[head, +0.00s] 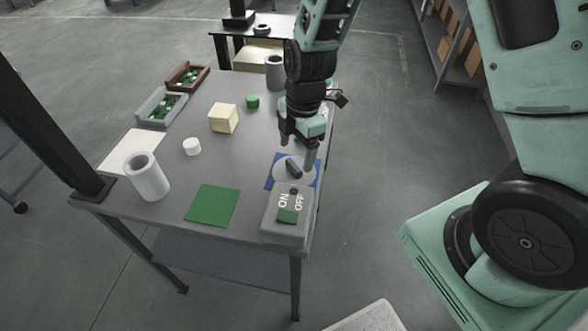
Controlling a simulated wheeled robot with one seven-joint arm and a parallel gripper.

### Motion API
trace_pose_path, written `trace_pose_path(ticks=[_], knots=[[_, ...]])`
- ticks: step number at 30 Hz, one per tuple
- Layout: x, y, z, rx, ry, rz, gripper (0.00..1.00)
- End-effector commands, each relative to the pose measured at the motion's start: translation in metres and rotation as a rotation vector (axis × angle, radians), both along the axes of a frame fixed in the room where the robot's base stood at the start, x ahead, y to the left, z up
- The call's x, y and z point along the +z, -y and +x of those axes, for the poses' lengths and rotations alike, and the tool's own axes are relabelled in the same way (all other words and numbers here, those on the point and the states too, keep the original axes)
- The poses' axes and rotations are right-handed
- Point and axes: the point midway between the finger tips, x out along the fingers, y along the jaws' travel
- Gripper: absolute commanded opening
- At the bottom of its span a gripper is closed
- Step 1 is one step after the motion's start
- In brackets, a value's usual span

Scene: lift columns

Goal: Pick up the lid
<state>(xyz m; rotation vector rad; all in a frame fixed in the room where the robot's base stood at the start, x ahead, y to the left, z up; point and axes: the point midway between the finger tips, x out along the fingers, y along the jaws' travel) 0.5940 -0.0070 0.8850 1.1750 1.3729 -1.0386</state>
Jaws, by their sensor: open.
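The lid (293,169) looks like a round grey disc with a dark raised grip. It lies on a blue mat (272,184) near the right edge of the grey table. My gripper (297,152) is open and empty, pointing down at the lid. One finger shows on the left and one on the right of the grip's upper end. I cannot tell from this view whether the fingers are around the grip or still above it. The gripper partly hides the back of the lid and the mat.
A grey ON/OFF switch box (284,229) stands just in front of the lid. A grey canister (275,74) stands behind. Two bins with green pieces sit back left.

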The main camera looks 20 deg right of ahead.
Motion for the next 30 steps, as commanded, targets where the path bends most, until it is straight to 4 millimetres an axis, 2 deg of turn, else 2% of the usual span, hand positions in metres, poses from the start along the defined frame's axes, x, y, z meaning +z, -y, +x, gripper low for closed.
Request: trace_pose_path(ticks=[6, 9, 17, 18, 23, 30], knots=[[-0.031, -0.004, -0.004, 0.002, -0.006, -0.001, 0.76], [-0.039, -0.005, -0.003, 0.000, -0.004, -0.001, 0.76], [-0.042, -0.006, -0.003, 0.001, -0.001, 0.000, 0.76], [-0.042, -0.006, -0.003, 0.001, -0.001, 0.000, 0.74], [-0.042, -0.006, -0.003, 0.001, -0.001, 0.000, 0.29], [-0.042, -0.006, -0.003, 0.001, -0.001, 0.000, 0.28]])
